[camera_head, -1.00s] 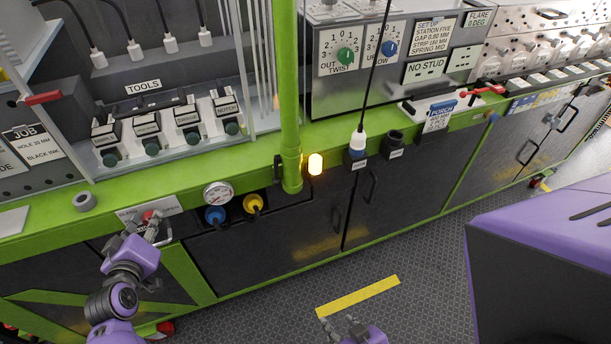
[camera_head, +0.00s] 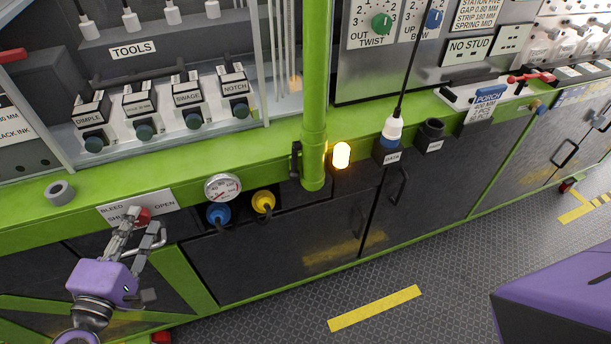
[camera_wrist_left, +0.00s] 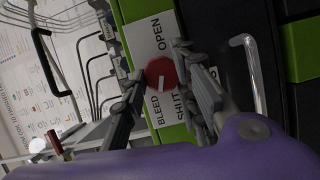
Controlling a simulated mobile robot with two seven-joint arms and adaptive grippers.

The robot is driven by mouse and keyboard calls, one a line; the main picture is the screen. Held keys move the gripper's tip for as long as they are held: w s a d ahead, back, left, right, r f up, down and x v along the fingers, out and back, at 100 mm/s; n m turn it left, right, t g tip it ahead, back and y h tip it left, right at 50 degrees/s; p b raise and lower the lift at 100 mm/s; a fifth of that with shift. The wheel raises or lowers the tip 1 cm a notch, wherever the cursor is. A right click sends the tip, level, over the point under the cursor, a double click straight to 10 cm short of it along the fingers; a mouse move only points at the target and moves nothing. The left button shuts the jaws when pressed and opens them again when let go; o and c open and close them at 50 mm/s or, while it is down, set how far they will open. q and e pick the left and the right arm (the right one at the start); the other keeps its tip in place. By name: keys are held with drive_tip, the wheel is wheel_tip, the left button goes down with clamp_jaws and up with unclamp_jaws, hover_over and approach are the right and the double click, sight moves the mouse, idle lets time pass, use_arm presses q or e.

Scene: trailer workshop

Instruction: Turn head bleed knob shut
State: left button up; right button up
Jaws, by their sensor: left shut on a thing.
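The red bleed knob (camera_head: 142,217) sits on a white plate (camera_head: 167,203) marked BLEED, SHUT and OPEN, on the front of the green bench. My left gripper (camera_head: 140,226) has its fingers around the knob and is shut on it. In the left wrist view the knob (camera_wrist_left: 160,72) lies between the two fingers (camera_wrist_left: 162,76). A white mark shows on its face, toward the BLEED and SHUT lettering; OPEN is at the other end. The fingers partly hide the SHUT lettering in the head view. My right gripper is not in view.
A pressure gauge (camera_head: 222,187), a blue connector (camera_head: 217,213) and a yellow connector (camera_head: 263,201) are right of the knob. A green post (camera_head: 314,110) and a lit lamp (camera_head: 341,155) stand farther right.

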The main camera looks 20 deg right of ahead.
use_arm(q)
drive_tip(key=n+t+b, duration=0.1)
drive_tip(key=n+b, duration=0.2)
drive_tip(key=b, duration=0.1)
drive_tip(key=shift+d+f+h+b, duration=0.1)
drive_tip(key=shift+h+b, duration=0.2)
drive_tip(key=shift+b, duration=0.05)
drive_tip(key=n+b, duration=0.1)
drive_tip(key=n+t+b, duration=0.1)
drive_tip(key=n+b, duration=0.1)
drive_tip(key=shift+w+a+r+t, duration=0.1)
drive_tip(key=shift+a+r+t, duration=0.1)
drive_tip(key=shift+r+t, duration=0.15)
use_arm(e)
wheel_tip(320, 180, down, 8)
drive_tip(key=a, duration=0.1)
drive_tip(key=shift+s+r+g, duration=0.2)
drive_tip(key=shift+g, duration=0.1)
use_arm(q)
drive_tip(key=shift+r, duration=0.1)
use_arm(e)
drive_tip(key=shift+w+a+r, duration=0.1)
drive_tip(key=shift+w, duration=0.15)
use_arm(q)
drive_tip(key=o, duration=0.9)
drive_tip(key=shift+o, duration=0.6)
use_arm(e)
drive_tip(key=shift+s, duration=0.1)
use_arm(q)
drive_tip(key=shift+f, duration=0.2)
